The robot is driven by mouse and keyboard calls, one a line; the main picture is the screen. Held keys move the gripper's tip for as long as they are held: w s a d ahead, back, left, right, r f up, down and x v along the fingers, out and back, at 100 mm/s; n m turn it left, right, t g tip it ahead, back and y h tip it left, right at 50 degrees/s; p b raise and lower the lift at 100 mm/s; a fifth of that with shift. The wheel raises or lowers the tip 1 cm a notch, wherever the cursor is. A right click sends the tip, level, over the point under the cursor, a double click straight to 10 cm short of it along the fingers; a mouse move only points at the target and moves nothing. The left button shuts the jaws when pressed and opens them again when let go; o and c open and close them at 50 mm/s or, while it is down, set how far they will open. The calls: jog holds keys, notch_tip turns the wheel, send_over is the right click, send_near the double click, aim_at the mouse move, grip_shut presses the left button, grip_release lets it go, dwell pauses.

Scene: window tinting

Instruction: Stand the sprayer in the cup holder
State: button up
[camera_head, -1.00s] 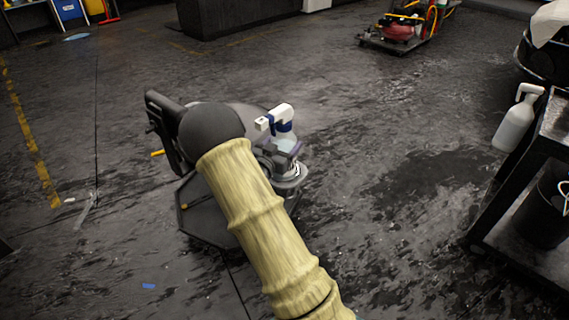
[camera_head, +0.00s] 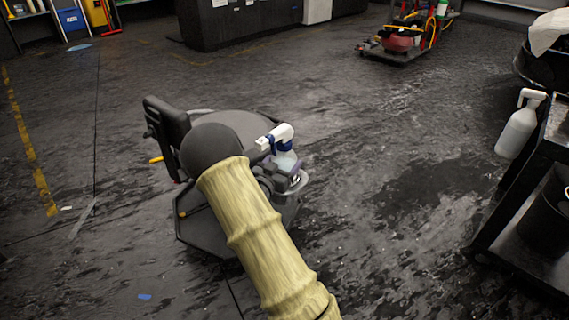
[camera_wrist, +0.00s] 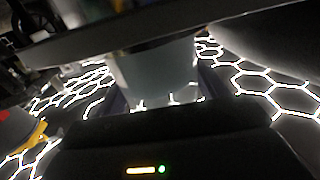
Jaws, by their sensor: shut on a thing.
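The sprayer (camera_head: 284,158) has a white head, a blue trigger part and a pale, see-through bottle. My gripper (camera_head: 274,176) is shut on its bottle, at the right side of a low work seat. A light ring, apparently the cup holder (camera_head: 300,184), shows just below and right of the bottle. My gripper and arm hide most of the holder, and I cannot tell whether the bottle's base is inside it. In the wrist view the pale bottle (camera_wrist: 157,75) stands between the fingers of my gripper (camera_wrist: 157,92); the holder cannot be made out there.
The work seat (camera_head: 220,125) has a dark backrest (camera_head: 167,135) and a dark base tray (camera_head: 205,230). A black cart (camera_head: 520,200) at the right carries a white spray bottle (camera_head: 519,128). A hose cart (camera_head: 400,45) stands at the back. The floor between is mostly clear.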

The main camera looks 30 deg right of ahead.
jog(key=o, duration=1.3)
jog(key=shift+f, duration=0.1)
jog(key=shift+s+a, duration=0.1)
jog(key=shift+s+a+r+p, duration=0.2)
jog(key=shift+a+p, duration=0.15)
jog(key=p+v, duration=0.4)
jog(key=v, duration=0.7)
jog(key=shift+s, duration=0.1)
